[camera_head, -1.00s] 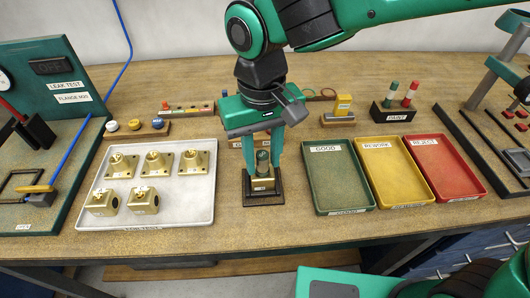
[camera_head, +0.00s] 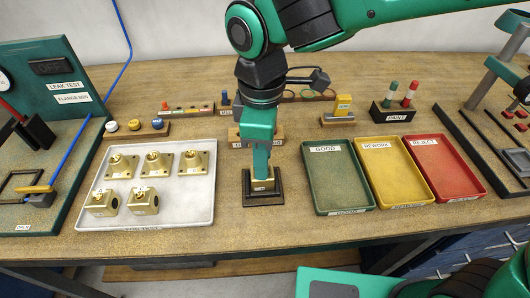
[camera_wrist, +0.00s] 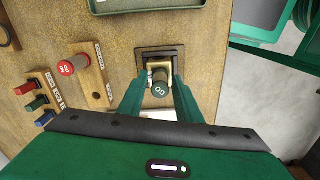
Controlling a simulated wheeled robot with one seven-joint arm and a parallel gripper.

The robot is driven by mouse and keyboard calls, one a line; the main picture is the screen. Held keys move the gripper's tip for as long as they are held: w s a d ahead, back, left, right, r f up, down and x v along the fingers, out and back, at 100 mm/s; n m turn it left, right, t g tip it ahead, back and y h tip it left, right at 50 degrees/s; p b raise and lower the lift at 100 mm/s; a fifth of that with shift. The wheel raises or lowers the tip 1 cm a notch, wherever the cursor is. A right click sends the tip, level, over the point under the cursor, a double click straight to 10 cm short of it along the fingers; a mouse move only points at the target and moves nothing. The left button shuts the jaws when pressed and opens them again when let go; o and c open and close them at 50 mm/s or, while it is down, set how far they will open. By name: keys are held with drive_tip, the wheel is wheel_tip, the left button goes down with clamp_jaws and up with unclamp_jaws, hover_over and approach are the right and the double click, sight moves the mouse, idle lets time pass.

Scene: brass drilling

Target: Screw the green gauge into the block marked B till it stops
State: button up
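The green gauge (camera_wrist: 158,86), with "GO" on its dark top, stands upright at the brass block (camera_wrist: 153,67) in the wrist view. In the head view the block (camera_head: 264,184) sits in a dark square fixture (camera_head: 263,199), and my gripper hides the gauge. My gripper (camera_wrist: 158,88) points down with one finger on each side of the gauge. A small gap seems to show between the fingers and the gauge, so it looks open around it. How deep the gauge sits, and the block's marking, I cannot make out.
A wooden stand with a red-topped gauge (camera_wrist: 75,65) is close by. A grey tray (camera_head: 183,216) of brass parts is left of the fixture. Green (camera_head: 340,211), yellow (camera_head: 402,203) and red (camera_head: 462,196) trays are to the right. Bare table lies between.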

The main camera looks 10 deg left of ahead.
drive_tip(key=shift+c, duration=0.3)
drive_tip(key=c, duration=0.7)
drive_tip(key=m, duration=0.5)
drive_tip(key=shift+m, duration=0.3)
drive_tip(key=m, duration=0.6)
drive_tip(key=shift+f+m, duration=0.15)
drive_tip(key=shift+m, duration=0.15)
drive_tip(key=shift+s, duration=0.1)
drive_tip(key=o, duration=1.4)
drive_tip(key=shift+r, duration=3.55)
